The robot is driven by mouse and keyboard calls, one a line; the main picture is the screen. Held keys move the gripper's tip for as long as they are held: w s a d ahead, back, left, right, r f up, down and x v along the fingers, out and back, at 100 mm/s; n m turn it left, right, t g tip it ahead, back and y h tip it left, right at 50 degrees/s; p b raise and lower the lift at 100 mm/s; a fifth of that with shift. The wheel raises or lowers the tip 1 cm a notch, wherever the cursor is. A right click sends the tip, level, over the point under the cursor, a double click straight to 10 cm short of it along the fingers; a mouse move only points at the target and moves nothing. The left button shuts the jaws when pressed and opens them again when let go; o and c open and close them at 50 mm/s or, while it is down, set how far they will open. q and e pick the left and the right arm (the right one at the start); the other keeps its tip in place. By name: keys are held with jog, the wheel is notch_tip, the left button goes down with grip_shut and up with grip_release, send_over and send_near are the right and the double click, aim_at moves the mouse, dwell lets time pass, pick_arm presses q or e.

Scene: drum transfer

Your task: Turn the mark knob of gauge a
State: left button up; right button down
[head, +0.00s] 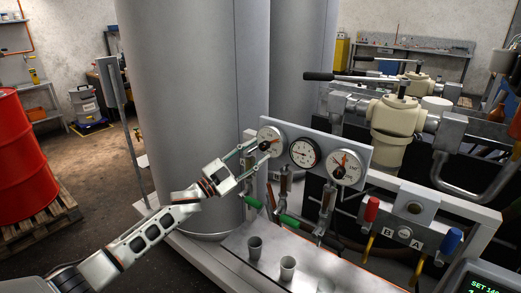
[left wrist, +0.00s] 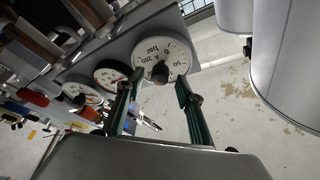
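Three round gauges sit on a grey panel (head: 320,146). No letter on them is readable, so I cannot tell which is gauge a. The left gauge (head: 270,133) has a white dial and a dark centre knob; the middle gauge (head: 304,152) and right gauge (head: 345,167) stand beside it. My left gripper (head: 259,149) reaches the left gauge. In the left wrist view, my left gripper (left wrist: 157,88) is open, one finger on each side of the dark knob (left wrist: 160,76) on that dial (left wrist: 150,52). Contact with the knob cannot be told. My right gripper is not in view.
Large grey cylinders (head: 190,90) stand behind my left arm. Below the panel are green-handled valves (head: 295,222) and two small cups (head: 254,247) (head: 287,268). A red drum (head: 20,155) is far left.

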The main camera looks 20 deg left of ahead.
pick_arm(q)
jog(key=v, duration=0.9)
jog(key=shift+s, duration=0.25)
jog(key=shift+a+f, duration=0.1)
jog(key=shift+a, duration=0.05)
jog(key=s+d+f+n+g+y, duration=0.2)
jog(key=s+d+f+n+y, duration=0.2)
jog(key=s+f, duration=0.7)
jog(key=s+d+f+n+g+y, duration=0.1)
jog(key=s+d+f+n+y, duration=0.5)
jog(key=f, duration=1)
jog(key=s+f+g, duration=0.2)
jog(key=s+f, duration=0.2)
jog(key=s, duration=0.4)
jog(key=s+f+n+g, duration=0.1)
jog(key=s+f, duration=0.3)
jog(key=s, duration=0.4)
jog(key=shift+s+a+f+g, duration=0.2)
jog(key=shift+s+f+g, duration=0.15)
jog(key=shift+g, duration=0.15)
